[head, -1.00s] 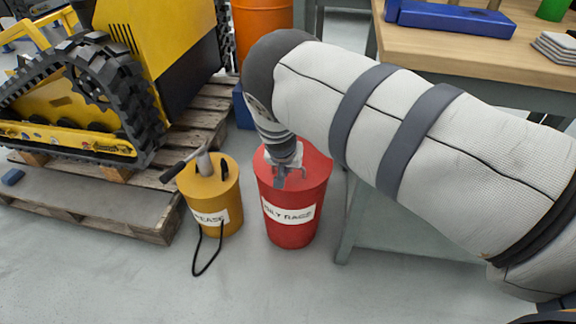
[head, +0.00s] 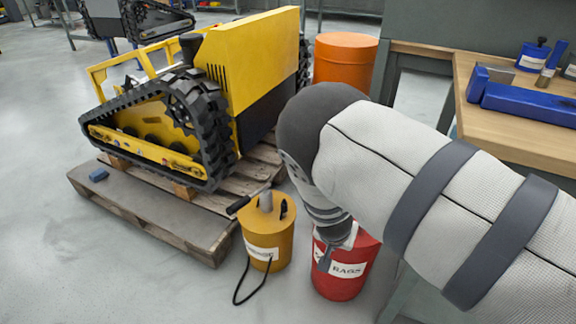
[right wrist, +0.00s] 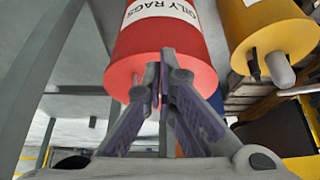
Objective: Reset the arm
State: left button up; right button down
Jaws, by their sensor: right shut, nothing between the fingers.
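My right arm comes in from the right in the head view and bends down at the elbow. My right gripper (head: 326,262) hangs in front of the red can (head: 343,282) labelled for rags, covering part of its top. In the right wrist view the right gripper (right wrist: 160,72) has its fingertips together with nothing between them. The red can (right wrist: 170,55) lies just beyond the fingertips there; I cannot tell whether they touch it. My left gripper is not in view.
A yellow grease can (head: 268,238) with a black hose stands left of the red can. A yellow tracked carrier (head: 165,115) sits on a wooden pallet (head: 200,235). An orange drum (head: 345,58) stands behind. A wooden-topped bench (head: 520,118) is at right. Floor at left is clear.

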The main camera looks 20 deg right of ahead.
jog(key=s+d+f+n+g, duration=0.15)
jog(key=s+f, duration=0.25)
jog(key=s, duration=0.4)
jog(key=s+f+n+g, duration=0.1)
jog(key=s+f+g, duration=0.15)
jog(key=s, duration=0.55)
jog(key=s+a+f+n+g+y, duration=0.1)
jog(key=s+a+n+g+y, duration=0.2)
jog(key=s, duration=2.2)
jog(key=s+a+r+n+g+y, duration=0.1)
jog(key=s+a+r+n+g, duration=0.15)
jog(key=s, duration=0.45)
jog(key=s+a+r+n+g, duration=0.1)
jog(key=s+a+r, duration=0.3)
jog(key=s, duration=0.2)
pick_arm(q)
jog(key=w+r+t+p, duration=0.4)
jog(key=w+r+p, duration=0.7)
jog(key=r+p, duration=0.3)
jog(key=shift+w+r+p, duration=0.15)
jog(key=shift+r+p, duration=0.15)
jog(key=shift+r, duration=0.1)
pick_arm(e)
jog(key=w+r+t, duration=0.4)
jog(key=w+r, duration=0.6)
jog(key=r, duration=0.5)
jog(key=shift+w+a+t, duration=0.25)
jog(key=shift+w+t, duration=0.1)
jog(key=shift+w, duration=0.05)
